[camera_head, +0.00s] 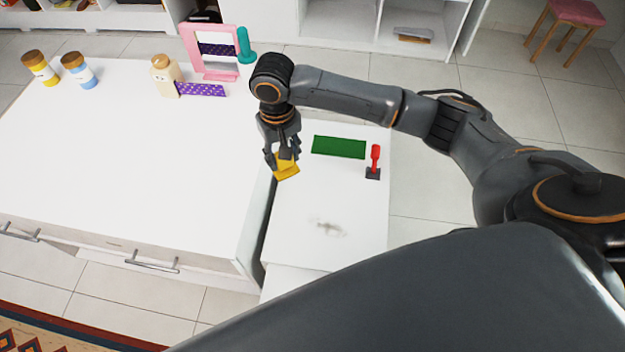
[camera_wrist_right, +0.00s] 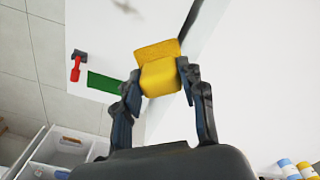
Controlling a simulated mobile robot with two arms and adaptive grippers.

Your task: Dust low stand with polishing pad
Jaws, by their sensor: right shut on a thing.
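The low stand (camera_head: 300,225) is white and stands right of a larger white table in the head view. A grey dust smudge (camera_head: 327,227) lies on its top, toward the front; it also shows in the right wrist view (camera_wrist_right: 125,6). My right gripper (camera_head: 283,158) is shut on the yellow polishing pad (camera_head: 286,169), near the stand's left edge. The pad also shows between the fingers in the right wrist view (camera_wrist_right: 160,77). I cannot tell whether the pad touches the stand. The smudge is apart from the pad. My left gripper is not in view.
On the stand are a green mat (camera_head: 339,147) and a red-handled item on a dark base (camera_head: 374,163). The white table (camera_head: 130,160) holds two jars, a cream bottle, a purple dotted strip and a pink frame at its back. A gap separates table and stand.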

